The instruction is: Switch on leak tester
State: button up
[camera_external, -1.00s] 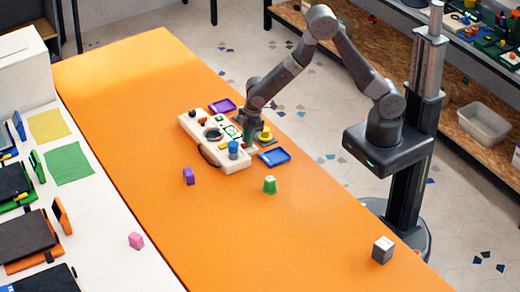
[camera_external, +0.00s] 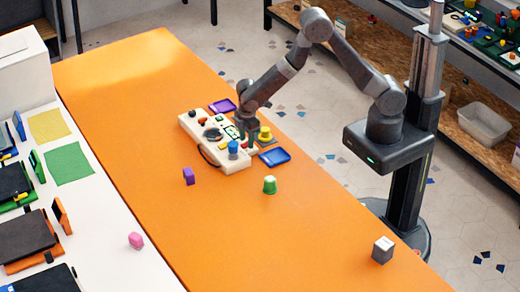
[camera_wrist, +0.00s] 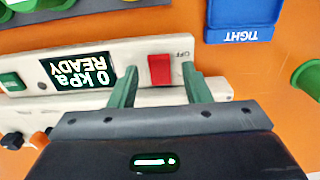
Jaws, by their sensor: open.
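The leak tester is a long cream console (camera_external: 190,124) on the orange table.
A blue tray (camera_external: 274,157) marked "TIGHT" and a yellow piece (camera_external: 265,135) stand right of the console, a purple tray (camera_external: 222,106) behind it.

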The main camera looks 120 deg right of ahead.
notch_tip(320, 180, up, 14)
jog(key=b, duration=0.1)
jog(key=shift+s, duration=0.2)
jog(key=shift+f, duration=0.15)
dwell(0.4)
jog(key=f, duration=0.6)
jog(key=f+p, duration=0.1)
jog(key=f, duration=0.6)
jog(key=shift+w+f, duration=0.2)
jog(key=shift+f, duration=0.25)
jog(key=shift+r, duration=0.15)
